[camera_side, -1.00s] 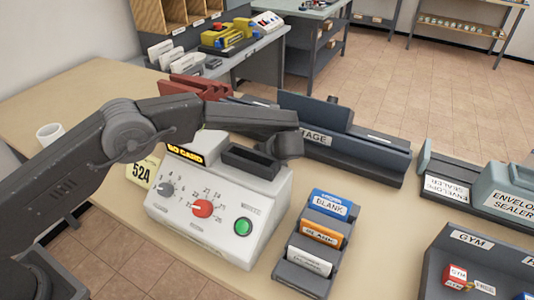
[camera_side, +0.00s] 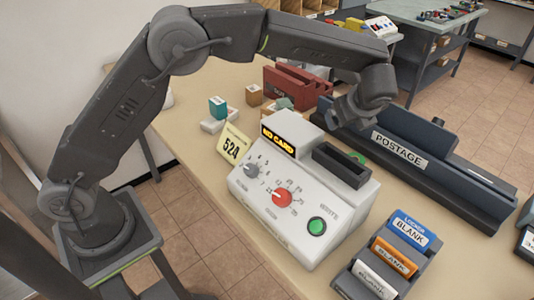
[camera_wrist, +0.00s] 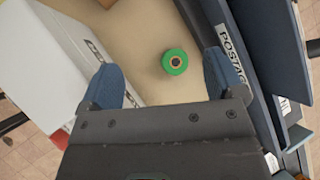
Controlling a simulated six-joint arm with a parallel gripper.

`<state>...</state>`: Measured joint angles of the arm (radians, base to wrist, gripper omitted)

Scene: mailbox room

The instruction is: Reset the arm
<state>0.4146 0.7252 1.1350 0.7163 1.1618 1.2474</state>
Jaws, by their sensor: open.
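My gripper (camera_side: 352,115) is raised above the gap between the white card machine (camera_side: 298,205) and the blue postage machine (camera_side: 425,165). In the wrist view my gripper (camera_wrist: 165,85) points down with its two blue fingers spread wide and nothing between them. A green round thing with a dark centre (camera_wrist: 175,62) lies on the table below and just beyond the fingertips.
The card machine reads "NO CARD" and has a yellow 524 tag (camera_side: 233,144) beside it. A holder with several blank cards (camera_side: 392,258) stands at the front right. A red rack (camera_side: 298,88) and small boxes (camera_side: 218,107) stand farther back on the tan table.

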